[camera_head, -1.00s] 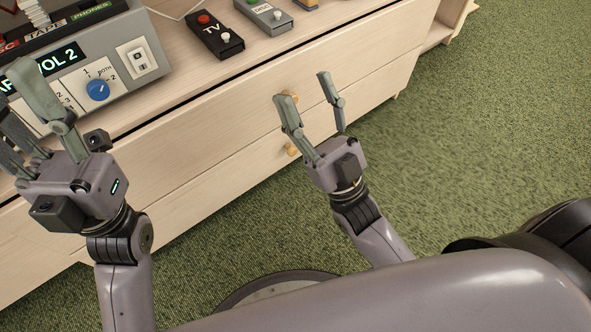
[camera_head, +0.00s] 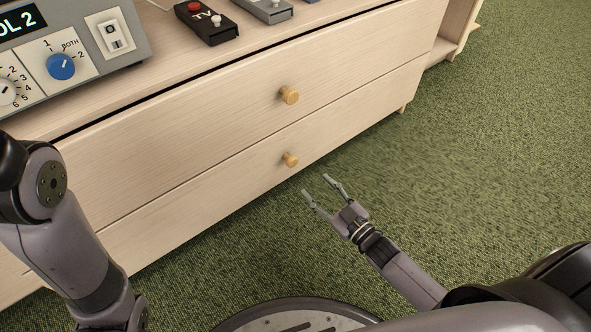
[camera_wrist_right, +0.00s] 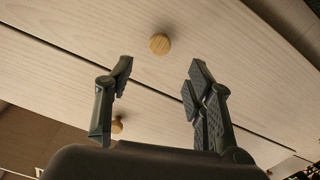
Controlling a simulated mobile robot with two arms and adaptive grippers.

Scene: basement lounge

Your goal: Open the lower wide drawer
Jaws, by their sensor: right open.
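The lower wide drawer (camera_head: 220,190) is shut, its front flush with the cabinet below the upper drawer (camera_head: 190,125). Its round wooden knob (camera_head: 290,159) is clear in the head view. My right gripper (camera_head: 322,184) is open and empty, low and just to the right of this knob, apart from it. In the right wrist view, a larger-looking knob (camera_wrist_right: 160,43) shows beyond and between the open fingers (camera_wrist_right: 158,78); a smaller-looking one (camera_wrist_right: 117,126) shows behind the left finger's base. My left arm shows at the left edge, but its gripper is out of frame.
The upper drawer's knob (camera_head: 289,95) sticks out above. On the cabinet top (camera_head: 165,40) are a grey console (camera_head: 88,62) with a blue dial, a black TV switch box (camera_head: 207,22) and a grey box (camera_head: 266,8). Green carpet (camera_head: 470,150) lies open in front and right.

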